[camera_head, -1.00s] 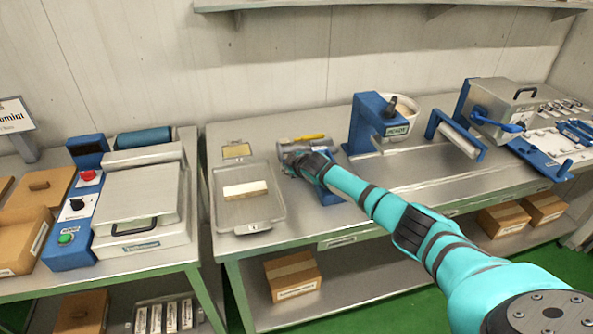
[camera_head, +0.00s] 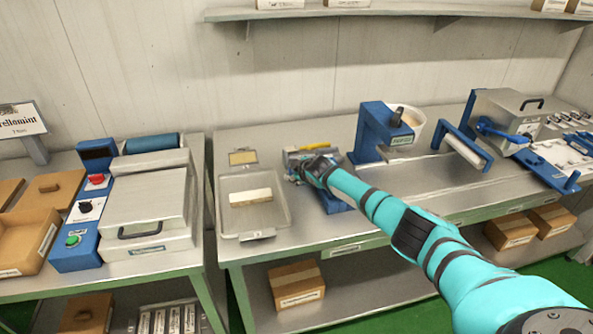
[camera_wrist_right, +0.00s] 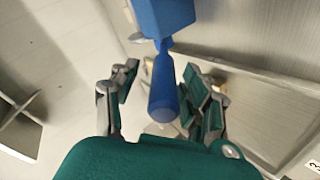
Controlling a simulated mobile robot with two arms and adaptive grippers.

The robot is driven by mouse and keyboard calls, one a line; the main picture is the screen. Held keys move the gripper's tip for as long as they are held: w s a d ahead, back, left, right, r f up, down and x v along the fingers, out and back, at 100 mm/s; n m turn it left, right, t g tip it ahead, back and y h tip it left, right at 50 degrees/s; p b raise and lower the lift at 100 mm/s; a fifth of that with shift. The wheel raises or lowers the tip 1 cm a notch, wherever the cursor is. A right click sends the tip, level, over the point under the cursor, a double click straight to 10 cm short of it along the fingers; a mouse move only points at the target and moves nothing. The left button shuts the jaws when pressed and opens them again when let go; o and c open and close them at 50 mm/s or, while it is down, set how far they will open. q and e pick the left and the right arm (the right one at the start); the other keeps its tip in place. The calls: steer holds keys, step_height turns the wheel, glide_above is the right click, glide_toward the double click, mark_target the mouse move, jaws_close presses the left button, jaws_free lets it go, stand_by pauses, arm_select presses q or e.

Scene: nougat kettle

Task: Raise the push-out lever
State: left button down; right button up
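In the right wrist view a blue lever with a rounded grip (camera_wrist_right: 163,95) hangs from a blue block (camera_wrist_right: 163,15). I take it to be the push-out lever. My right gripper (camera_wrist_right: 163,97) is open, with one finger on each side of the grip; a gap shows on the left, and I cannot tell whether the right finger touches. In the head view my right gripper (camera_head: 308,170) is at the small press-like device (camera_head: 312,150) with a yellow bar on top, and the gripper and arm hide the lever there. My left gripper is not in view.
A metal tray (camera_head: 226,212) with a pale block (camera_head: 250,197) lies left of the device. A blue stand (camera_head: 370,125) with a white bucket (camera_head: 415,125) is to the right. Further right is a machine with a blue handle (camera_head: 500,131).

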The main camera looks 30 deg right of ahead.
steer(key=shift+v, duration=0.75)
steer(key=d+v, duration=0.1)
steer(key=v, duration=0.9)
steer(key=shift+s+a, duration=0.25)
steer(key=shift+a, duration=0.3)
steer(key=shift+r, duration=0.1)
